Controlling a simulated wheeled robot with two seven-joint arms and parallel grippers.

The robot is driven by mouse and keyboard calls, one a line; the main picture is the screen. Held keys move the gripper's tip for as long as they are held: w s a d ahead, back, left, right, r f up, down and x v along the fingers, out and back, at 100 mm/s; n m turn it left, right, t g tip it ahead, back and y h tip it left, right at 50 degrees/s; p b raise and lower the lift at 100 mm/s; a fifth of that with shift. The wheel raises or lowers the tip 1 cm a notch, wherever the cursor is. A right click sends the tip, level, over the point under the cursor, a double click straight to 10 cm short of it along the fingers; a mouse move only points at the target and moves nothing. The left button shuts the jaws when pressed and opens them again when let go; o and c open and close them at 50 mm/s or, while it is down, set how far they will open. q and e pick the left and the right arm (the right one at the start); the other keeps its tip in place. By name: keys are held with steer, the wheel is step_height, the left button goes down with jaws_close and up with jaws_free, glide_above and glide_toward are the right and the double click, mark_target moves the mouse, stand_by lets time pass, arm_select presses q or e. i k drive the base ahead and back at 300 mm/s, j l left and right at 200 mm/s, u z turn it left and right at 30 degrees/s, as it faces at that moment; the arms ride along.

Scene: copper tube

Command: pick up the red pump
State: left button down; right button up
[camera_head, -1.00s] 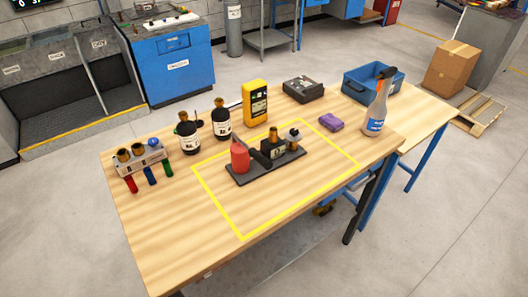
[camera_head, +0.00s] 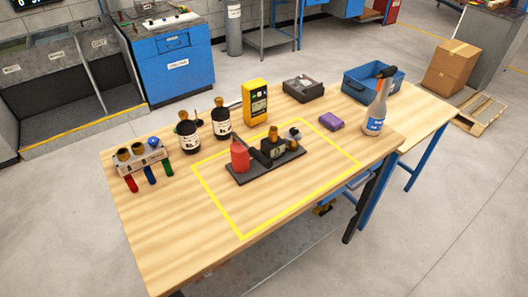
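The red pump (camera_head: 240,157) stands upright at the left end of a dark base plate (camera_head: 237,178) on the wooden table. Beside it on the same plate sits a dark block with brass-coloured fittings (camera_head: 274,150) and a small grey-and-dark part behind it. The plate lies inside a yellow rectangle marked on the table top. Neither of my grippers is in view.
Two dark bottles (camera_head: 188,137), a yellow meter (camera_head: 255,102) and a tube rack (camera_head: 140,158) stand behind and left of the plate. A purple block (camera_head: 331,122), spray bottle (camera_head: 376,112) and blue crate (camera_head: 355,86) are at the right. The table front (camera_head: 200,225) is clear.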

mark_target(243, 167)
steer(key=i+l+u, duration=0.25)
steer(key=l+u, duration=0.2)
steer(key=l, duration=0.25)
steer(key=i+l+u, duration=0.25)
steer(key=l, duration=0.15)
steer(key=l+u, duration=0.2)
steer(key=l, duration=0.15)
steer(key=i+l+u, duration=0.1)
steer(key=l+u, duration=0.15)
steer(key=l, duration=0.2)
